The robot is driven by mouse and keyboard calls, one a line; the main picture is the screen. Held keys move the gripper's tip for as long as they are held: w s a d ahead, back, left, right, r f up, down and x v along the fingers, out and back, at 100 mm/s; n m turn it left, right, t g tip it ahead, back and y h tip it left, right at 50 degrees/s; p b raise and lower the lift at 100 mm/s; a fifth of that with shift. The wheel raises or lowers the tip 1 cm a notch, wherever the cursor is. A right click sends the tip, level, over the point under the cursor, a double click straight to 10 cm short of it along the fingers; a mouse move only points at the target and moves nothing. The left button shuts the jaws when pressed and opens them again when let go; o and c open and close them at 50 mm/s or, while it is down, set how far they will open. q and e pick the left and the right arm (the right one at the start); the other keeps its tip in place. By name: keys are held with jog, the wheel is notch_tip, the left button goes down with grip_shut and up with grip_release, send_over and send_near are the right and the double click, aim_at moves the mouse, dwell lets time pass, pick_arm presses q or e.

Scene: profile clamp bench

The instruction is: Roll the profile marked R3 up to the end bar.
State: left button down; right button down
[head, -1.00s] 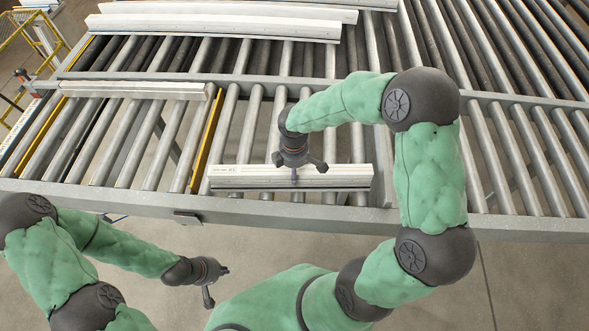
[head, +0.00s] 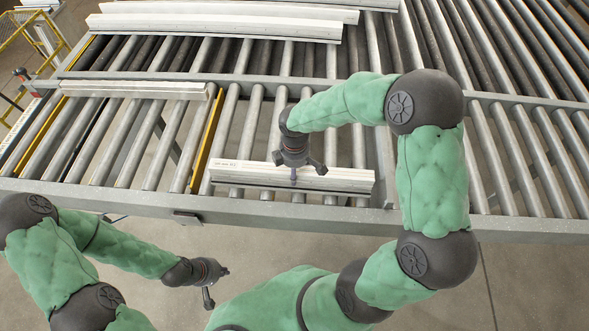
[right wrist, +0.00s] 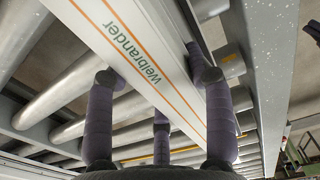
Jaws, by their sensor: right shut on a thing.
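A pale profile (head: 345,181) lies across the rollers close to the front rail. Its printed label at the left end is too small to read. My right gripper (head: 296,172) is above its middle and shut on it. My left gripper (head: 216,284) is open and empty in front of the conveyor.
Another profile (head: 135,89) lies on the rollers farther left, beyond the yellow bar. Several long profiles (head: 215,27) lie on the back section. The front rail (head: 130,198) edges the conveyor. Rollers behind the held profile are bare.

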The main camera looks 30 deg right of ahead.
aim_at(307, 168)
jog(key=shift+s, duration=0.15)
jog(key=shift+s+d, duration=0.45)
jog(key=shift+d, duration=0.35)
jog(key=shift+s+d, duration=0.45)
jog(key=shift+d, duration=0.3)
jog(key=shift+c, duration=1.9)
grip_release()
jog(key=shift+w+r, duration=0.1)
jog(key=shift+r, duration=0.35)
notch_tip(307, 168, up, 11)
